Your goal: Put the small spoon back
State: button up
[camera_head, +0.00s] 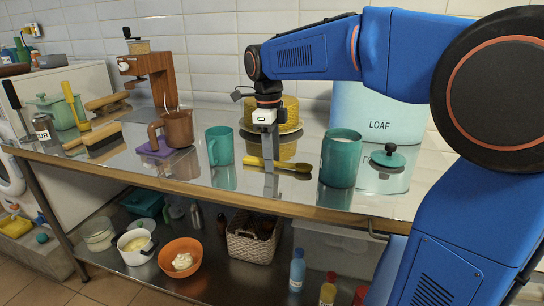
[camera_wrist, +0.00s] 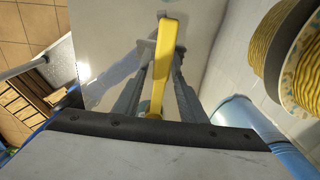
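A yellow spoon (camera_head: 290,166) lies level, at or just above the shiny counter, in the middle of the head view. My gripper (camera_head: 269,166) points down at its handle. In the wrist view the spoon (camera_wrist: 165,50) runs between the two fingers of my gripper (camera_wrist: 163,60). The fingertips are close to its sides; I cannot tell whether they press on it. A teal canister (camera_head: 340,160) stands open to the right, with a teal knobbed lid (camera_head: 388,157) on the counter beside it.
A teal mug (camera_head: 219,146) and a brown pitcher (camera_head: 177,128) on a purple cloth stand left of my gripper. A yellow cake (camera_head: 284,112) on a plate and a blue LOAF bin (camera_head: 385,112) stand behind. The counter's front edge (camera_head: 225,193) is near.

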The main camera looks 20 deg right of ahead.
jog(key=shift+r, duration=0.15)
notch_tip(320, 180, up, 12)
jog(key=shift+w+a, duration=0.2)
jog(key=shift+a, duration=0.1)
jog(key=shift+s, duration=0.15)
dwell(0.5)
